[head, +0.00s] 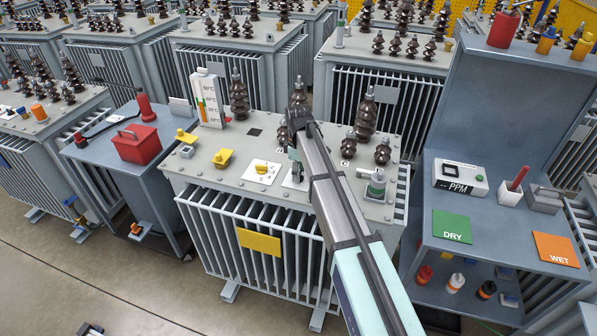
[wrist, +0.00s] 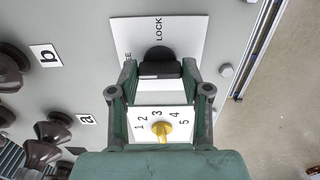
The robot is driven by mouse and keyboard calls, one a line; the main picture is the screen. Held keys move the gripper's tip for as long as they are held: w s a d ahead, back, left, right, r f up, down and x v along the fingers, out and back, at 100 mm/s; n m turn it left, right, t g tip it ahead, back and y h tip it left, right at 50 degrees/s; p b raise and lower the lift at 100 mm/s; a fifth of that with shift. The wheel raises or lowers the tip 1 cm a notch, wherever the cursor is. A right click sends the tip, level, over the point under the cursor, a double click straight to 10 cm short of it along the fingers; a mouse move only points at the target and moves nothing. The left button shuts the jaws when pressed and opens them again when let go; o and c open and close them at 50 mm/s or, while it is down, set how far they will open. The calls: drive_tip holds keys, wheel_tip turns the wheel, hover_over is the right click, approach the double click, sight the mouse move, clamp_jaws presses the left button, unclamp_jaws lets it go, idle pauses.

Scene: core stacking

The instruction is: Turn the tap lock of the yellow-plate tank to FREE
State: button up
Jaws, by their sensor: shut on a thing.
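The yellow-plate tank is a grey transformer (head: 290,222) in the middle of the head view, with a yellow plate (head: 259,242) on its finned front. My gripper (wrist: 160,72) reaches down onto its lid. In the wrist view its fingers stand on both sides of the black tap lock knob (wrist: 158,56) and are shut on it. The knob's white label (wrist: 186,38) reads LOCK, with an E showing beside the left finger. Which word the knob points at cannot be told. A yellow tap knob (wrist: 161,130) on a dial numbered 1 to 5 lies close by.
Brown bushings (head: 366,118) stand behind my gripper, and a glass-topped fitting (head: 376,184) is to its right. A thermometer (head: 208,98) stands at the lid's back left. Benches flank the tank: one holds a red box (head: 135,145), the other a PPM meter (head: 461,178).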

drive_tip(key=o, duration=1.2)
drive_tip(key=shift+f, duration=0.1)
drive_tip(key=shift+c, duration=0.2)
drive_tip(key=shift+r, duration=0.2)
wheel_tip(320, 180, up, 12)
drive_tip(key=shift+f, duration=0.15)
drive_tip(key=shift+s, duration=0.1)
